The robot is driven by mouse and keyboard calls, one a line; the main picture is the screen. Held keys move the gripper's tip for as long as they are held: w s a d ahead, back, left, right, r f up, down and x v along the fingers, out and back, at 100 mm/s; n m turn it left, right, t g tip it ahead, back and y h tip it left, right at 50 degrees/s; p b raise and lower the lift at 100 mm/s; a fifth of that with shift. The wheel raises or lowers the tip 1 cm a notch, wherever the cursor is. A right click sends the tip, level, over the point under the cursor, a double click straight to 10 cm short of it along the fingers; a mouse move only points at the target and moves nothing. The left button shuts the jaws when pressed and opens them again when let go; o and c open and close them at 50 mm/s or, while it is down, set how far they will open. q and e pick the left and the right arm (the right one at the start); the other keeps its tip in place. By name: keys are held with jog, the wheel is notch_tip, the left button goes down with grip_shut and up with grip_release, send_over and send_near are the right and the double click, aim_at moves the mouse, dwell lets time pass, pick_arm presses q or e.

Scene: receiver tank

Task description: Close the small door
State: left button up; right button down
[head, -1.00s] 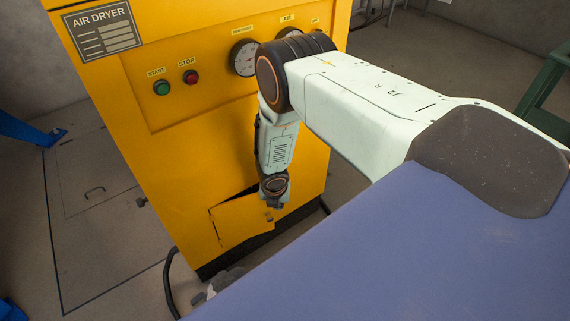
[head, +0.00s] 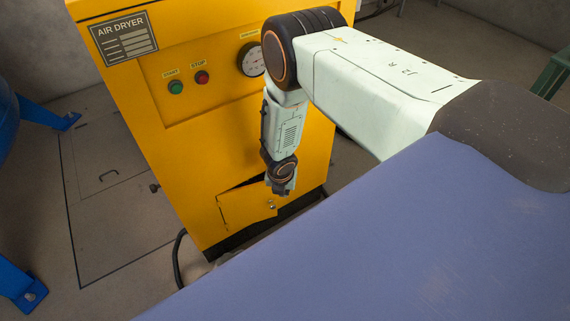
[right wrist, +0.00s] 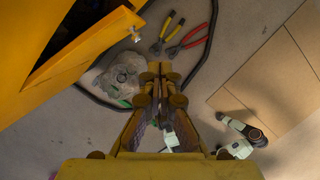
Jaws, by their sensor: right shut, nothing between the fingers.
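The small door (head: 246,208) is a yellow panel low on the front of the yellow air dryer cabinet (head: 215,140). It stands ajar, with a dark gap along its top edge. In the right wrist view the door (right wrist: 85,48) is at the upper left, with a small metal knob (right wrist: 134,34) near its free end and the dark opening behind it. My right gripper (head: 284,188) is by the door's upper right corner in the head view. In the right wrist view its fingers (right wrist: 160,72) are together and empty, apart from the door. My left gripper is out of view.
On the floor lie yellow-handled pliers (right wrist: 164,33), red-handled pliers (right wrist: 190,40), a grey lump (right wrist: 122,76) and a black hose (head: 177,260). A blue tank with feet (head: 62,120) stands at the left. A green frame (head: 553,72) is at the far right.

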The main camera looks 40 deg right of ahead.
jog(key=s+d+r+m+b, duration=0.1)
jog(key=s+d+m, duration=0.2)
jog(key=s+d, duration=0.15)
jog(key=m+t+y+b, duration=0.5)
jog(key=m+b, duration=0.5)
jog(key=b, duration=0.1)
send_near(269, 192)
jog(key=shift+x, duration=2.2)
jog(key=shift+w, duration=0.1)
